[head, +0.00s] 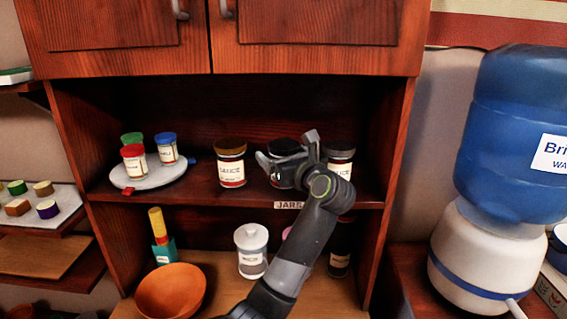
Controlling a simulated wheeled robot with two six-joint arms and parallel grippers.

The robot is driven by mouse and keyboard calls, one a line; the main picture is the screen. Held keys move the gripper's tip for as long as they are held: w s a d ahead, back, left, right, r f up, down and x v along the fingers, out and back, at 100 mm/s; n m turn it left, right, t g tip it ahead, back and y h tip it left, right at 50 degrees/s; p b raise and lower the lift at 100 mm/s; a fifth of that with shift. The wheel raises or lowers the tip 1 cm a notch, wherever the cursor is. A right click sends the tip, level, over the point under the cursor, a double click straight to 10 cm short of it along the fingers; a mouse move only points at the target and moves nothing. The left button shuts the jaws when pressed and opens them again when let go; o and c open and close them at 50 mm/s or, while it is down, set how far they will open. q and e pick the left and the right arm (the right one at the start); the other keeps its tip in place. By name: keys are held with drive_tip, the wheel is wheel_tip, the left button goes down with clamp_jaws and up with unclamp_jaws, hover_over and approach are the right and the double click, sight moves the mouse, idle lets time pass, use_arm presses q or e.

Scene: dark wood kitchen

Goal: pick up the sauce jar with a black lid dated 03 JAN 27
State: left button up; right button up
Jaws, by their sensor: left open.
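Three sauce jars stand in a row on the middle cabinet shelf. The left jar (231,169) has a brown-gold lid and a white label. The middle jar (284,147) has a dark lid and is mostly hidden behind my left gripper. The right jar (341,155) has a black lid, and my wrist covers part of it. The date print is too small to read on any of them. My left gripper (283,163) is open in front of the middle jar; I cannot tell whether it touches it. My right gripper is out of view.
A white turntable (150,178) with small capped jars sits left on the same shelf. Below are an orange bowl (171,291), a white-lidded canister (251,252) and a dark bottle (340,250). The cabinet's right side panel (390,190) stands close to the right jar. A water dispenser (512,140) is farther right.

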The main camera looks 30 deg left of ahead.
use_arm(q)
drive_tip(key=shift+d, duration=0.15)
drive_tip(key=shift+c, duration=1.1)
drive_tip(key=c, duration=1)
drive_tip(key=shift+c, duration=0.7)
drive_tip(key=shift+r, duration=0.1)
